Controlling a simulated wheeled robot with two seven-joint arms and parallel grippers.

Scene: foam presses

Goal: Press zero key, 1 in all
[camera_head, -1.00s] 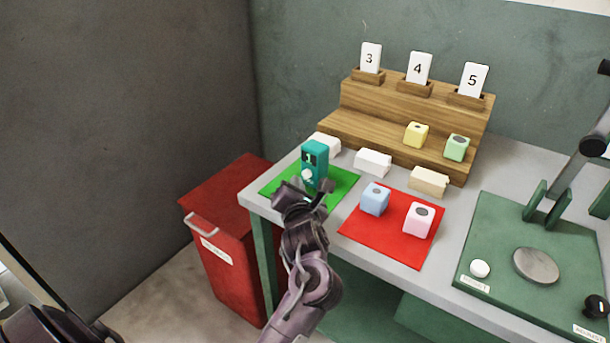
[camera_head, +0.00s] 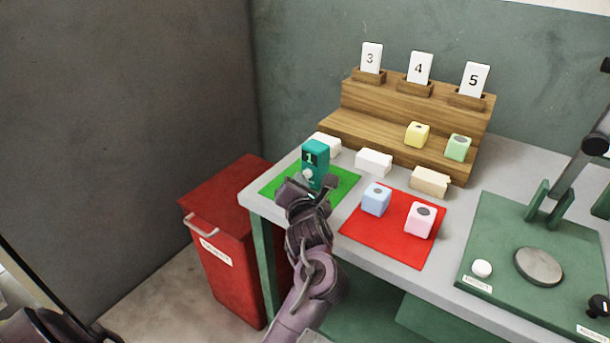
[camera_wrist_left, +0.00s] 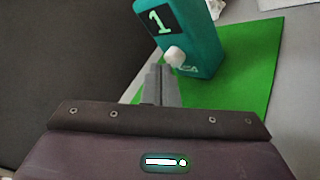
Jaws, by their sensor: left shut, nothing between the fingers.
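A teal counter device (camera_head: 316,158) stands on a green mat (camera_head: 345,182) at the table's left end. Its dark display reads 1. A white round knob (camera_wrist_left: 175,56) sticks out of its front below the display in the left wrist view. My left gripper (camera_head: 308,190) is shut and empty, in front of the device and low over the mat. In the left wrist view its fingertips (camera_wrist_left: 158,70) are just below and left of the knob; I cannot tell whether they touch it. The right gripper is not in view.
A red mat (camera_head: 385,243) holds a blue cube (camera_head: 376,199) and a pink cube (camera_head: 420,219). A stepped wooden rack (camera_head: 380,131) with numbered cards stands behind. A green press (camera_head: 505,262) is at right, a red bin (camera_head: 222,255) at left.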

